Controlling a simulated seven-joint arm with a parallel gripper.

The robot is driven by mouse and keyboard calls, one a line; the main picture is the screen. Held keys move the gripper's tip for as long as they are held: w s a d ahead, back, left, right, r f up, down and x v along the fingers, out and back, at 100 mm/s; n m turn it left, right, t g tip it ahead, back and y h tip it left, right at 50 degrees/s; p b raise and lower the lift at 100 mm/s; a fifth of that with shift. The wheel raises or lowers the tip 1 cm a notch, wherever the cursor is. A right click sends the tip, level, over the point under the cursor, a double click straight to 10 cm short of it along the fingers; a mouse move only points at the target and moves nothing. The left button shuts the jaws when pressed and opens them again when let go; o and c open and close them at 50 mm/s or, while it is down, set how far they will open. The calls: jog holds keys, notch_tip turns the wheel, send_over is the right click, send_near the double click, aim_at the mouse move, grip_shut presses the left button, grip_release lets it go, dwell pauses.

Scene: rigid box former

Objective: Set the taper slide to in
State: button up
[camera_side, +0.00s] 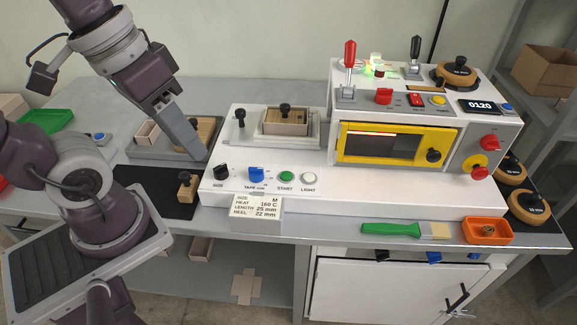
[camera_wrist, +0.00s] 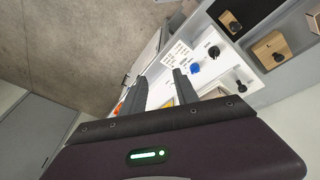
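No label reading "taper slide" can be made out. A black-knobbed peg (camera_side: 239,122) stands at the left end of the white machine deck and may be it; its position, in or out, cannot be told. A similar black knob (camera_wrist: 240,87) shows right of my fingers in the wrist view. My gripper (camera_side: 197,156) points down near the grey tray, left of the machine. In the wrist view my gripper (camera_wrist: 157,80) has its two fingers apart with no object held between them. The black size knob (camera_side: 221,172) and blue tape knob (camera_side: 256,174) are on the front.
A wooden former with a black knob (camera_side: 285,122) sits on the deck. A yellow-framed window (camera_side: 397,144) and levers are at the right. A small knobbed wooden block (camera_side: 187,186) stands on the black mat (camera_side: 150,200). A green-handled brush (camera_side: 390,229) and orange tray (camera_side: 487,231) lie in front.

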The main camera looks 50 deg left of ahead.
jog(key=shift+w+a+r+m+t+y, duration=0.25)
jog(key=shift+a+r+m+t+y, duration=0.25)
jog(key=shift+a+r+t, duration=0.55)
jog(key=c, duration=0.3)
jog(key=w+n, duration=0.1)
jog(key=w+a+n, duration=0.1)
jog(key=w+n, duration=0.1)
jog(key=w+n+g, duration=0.1)
jog(key=w+n, duration=0.1)
jog(key=shift+w+a+f+h, duration=0.15)
jog(key=shift+f+h, duration=0.05)
jog(key=shift+h, duration=0.1)
grip_shut()
jog(key=n+g+h, duration=0.1)
jog(key=n+h, duration=0.1)
jog(key=n, duration=2)
send_over(247, 138)
jog(key=s+a, duration=0.5)
jog(key=s, duration=0.1)
notch_tip(247, 138, down, 15)
jog(key=x, duration=1)
jog(key=shift+w+a+f, duration=0.1)
jog(key=shift+a+f, duration=0.1)
jog(key=shift+w+d, duration=0.95)
jog(key=shift+w, duration=0.1)
jog(key=shift+w+d+r, duration=0.1)
jog(key=shift+w+d, duration=0.3)
jog(key=shift+w, duration=0.05)
jog(key=shift+d, duration=0.1)
